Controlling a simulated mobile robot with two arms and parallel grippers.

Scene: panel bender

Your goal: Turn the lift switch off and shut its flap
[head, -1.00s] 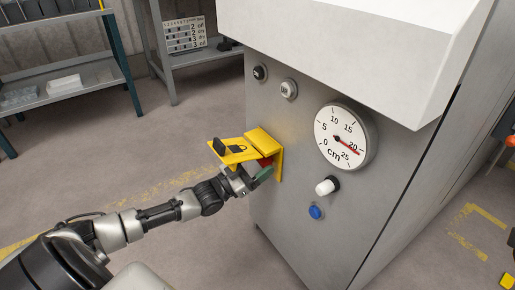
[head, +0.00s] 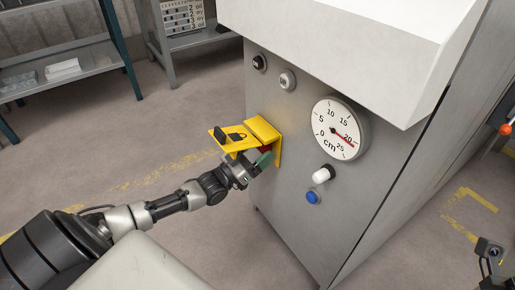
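The yellow lift switch box (head: 278,152) is on the grey machine front, left of the dial. Its yellow flap (head: 232,138), marked with a padlock, stands raised and juts out to the left. A small red part of the switch (head: 266,149) shows under the flap; the rest is hidden by the flap and my gripper. My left gripper (head: 257,165) is just below the flap, its green-padded fingertip close to the red part. I cannot tell whether it touches or grips it. Part of my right gripper (head: 490,252) shows at the lower right edge, away from the switch.
The machine front also carries a round cm dial (head: 341,128), a white knob (head: 322,175), a blue button (head: 313,197) and two small knobs above. A white housing (head: 330,50) overhangs them. Shelves (head: 60,72) stand at the back left. The floor between is clear.

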